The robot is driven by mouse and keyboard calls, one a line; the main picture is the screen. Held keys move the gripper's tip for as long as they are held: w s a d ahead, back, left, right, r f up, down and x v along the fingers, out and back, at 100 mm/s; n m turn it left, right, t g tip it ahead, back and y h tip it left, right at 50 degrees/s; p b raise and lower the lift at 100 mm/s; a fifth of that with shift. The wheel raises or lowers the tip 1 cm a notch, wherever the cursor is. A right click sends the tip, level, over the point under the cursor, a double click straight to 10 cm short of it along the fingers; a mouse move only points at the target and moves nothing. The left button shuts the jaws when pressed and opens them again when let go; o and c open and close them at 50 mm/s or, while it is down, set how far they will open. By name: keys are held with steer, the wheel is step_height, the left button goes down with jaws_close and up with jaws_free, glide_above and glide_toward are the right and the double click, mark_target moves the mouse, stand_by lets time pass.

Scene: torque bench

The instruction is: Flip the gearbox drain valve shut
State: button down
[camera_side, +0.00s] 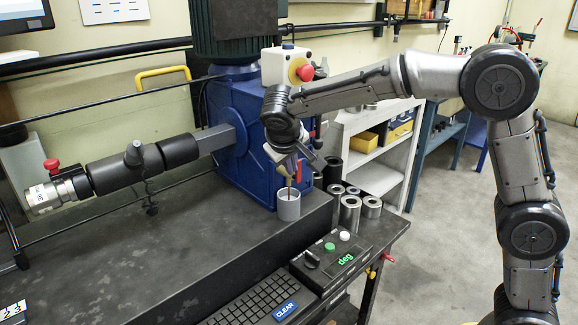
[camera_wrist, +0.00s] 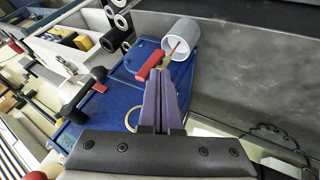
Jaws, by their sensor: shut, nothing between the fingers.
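The blue gearbox (camera_side: 235,140) stands on the dark bench and also fills the middle of the wrist view (camera_wrist: 122,84). The drain valve's red handle (camera_wrist: 149,62) shows in the wrist view, just left of my fingertips. A thin amber strand or spout (camera_wrist: 174,48) points at the mouth of a grey cup (camera_wrist: 186,36). The cup (camera_side: 288,207) stands upright on the bench below the valve. My gripper (camera_wrist: 161,78) is shut and empty, close beside the handle; I cannot tell whether it touches. In the side view my wrist (camera_side: 283,150) hides most of the valve.
A long horizontal torque tool (camera_side: 128,166) reaches left from the gearbox. Metal sockets (camera_side: 350,214) stand right of the cup. A keyboard (camera_side: 250,305) and control box (camera_side: 338,255) lie in front.

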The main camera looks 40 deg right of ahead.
mark_target(300, 161)
steer(key=shift+d+r+y, duration=0.25)
steer(key=shift+d+y, duration=0.2)
steer(key=shift+y, duration=0.25)
steer(key=d+y, duration=0.1)
steer(key=y, duration=0.1)
steer(key=d+m+y, duration=0.1)
steer(key=y, duration=0.3)
steer(key=shift+d+r+m, duration=0.3)
steer(key=shift+d, duration=0.1)
steer(key=d+y, duration=0.1)
steer(key=y, duration=0.1)
steer(key=d+f+m+y, duration=0.1)
steer(key=d+y, duration=0.1)
steer(key=y, duration=0.1)
steer(key=d+f+y, duration=0.1)
steer(key=y, duration=0.1)
steer(key=shift+d+m, duration=0.2)
steer(key=shift+m, duration=0.1)
steer(key=shift+r, duration=0.15)
steer(key=shift+r, duration=0.65)
